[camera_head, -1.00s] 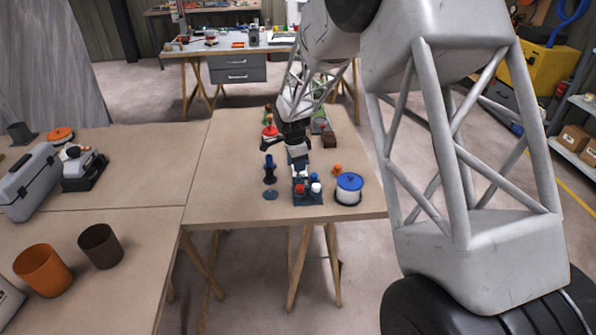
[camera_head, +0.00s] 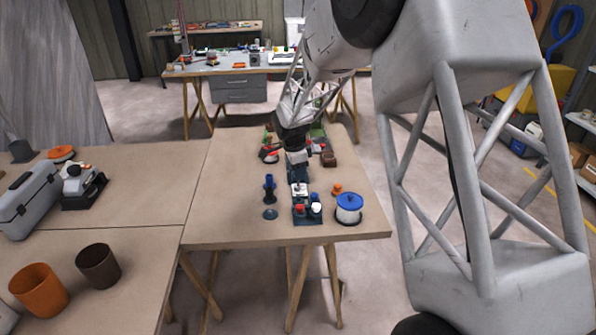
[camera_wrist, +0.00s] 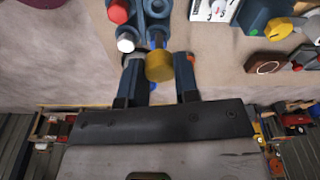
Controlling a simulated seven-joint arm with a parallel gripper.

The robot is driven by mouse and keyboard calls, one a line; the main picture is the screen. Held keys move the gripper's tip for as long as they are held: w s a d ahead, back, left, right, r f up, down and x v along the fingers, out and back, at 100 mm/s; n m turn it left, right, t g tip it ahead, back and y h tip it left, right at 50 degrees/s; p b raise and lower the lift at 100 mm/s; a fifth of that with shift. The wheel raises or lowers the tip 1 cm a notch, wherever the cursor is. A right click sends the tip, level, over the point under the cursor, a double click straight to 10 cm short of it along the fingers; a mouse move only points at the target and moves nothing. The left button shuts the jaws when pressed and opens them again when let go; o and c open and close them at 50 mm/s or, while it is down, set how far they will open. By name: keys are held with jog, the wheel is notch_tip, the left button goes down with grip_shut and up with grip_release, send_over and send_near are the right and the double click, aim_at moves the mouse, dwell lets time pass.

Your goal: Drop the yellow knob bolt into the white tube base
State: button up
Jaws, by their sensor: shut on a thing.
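The yellow knob bolt (camera_wrist: 159,66) is between the two fingers of my gripper (camera_wrist: 160,76) in the wrist view. My gripper is shut on it, and its shaft is not clearly visible. In the head view my dark gripper (camera_head: 293,138) is over the far half of the middle table. A blue rack (camera_head: 306,216) with red, blue and white round tops stands near the table's front edge. The wrist view shows a blue holder (camera_wrist: 154,22) with a red top and a white round top (camera_wrist: 125,45) just beyond the fingers. I cannot tell for sure which white part is the tube base.
A white pot with a blue lid (camera_head: 349,203) stands right of the rack. A dark blue stand (camera_head: 269,187) and a small disc (camera_head: 270,214) are on its left. Small boxes, including a brown one (camera_head: 329,159), crowd the far end. The table's left side is clear.

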jog(key=w+d, duration=0.1)
jog(key=w, duration=2.6)
jog(key=shift+d+r, duration=0.25)
jog(key=shift+r, duration=0.15)
jog(key=shift+f, duration=0.2)
jog(key=shift+f, duration=2.7)
jog(key=shift+f, duration=0.65)
jog(key=o, duration=0.6)
jog(key=shift+o, duration=0.2)
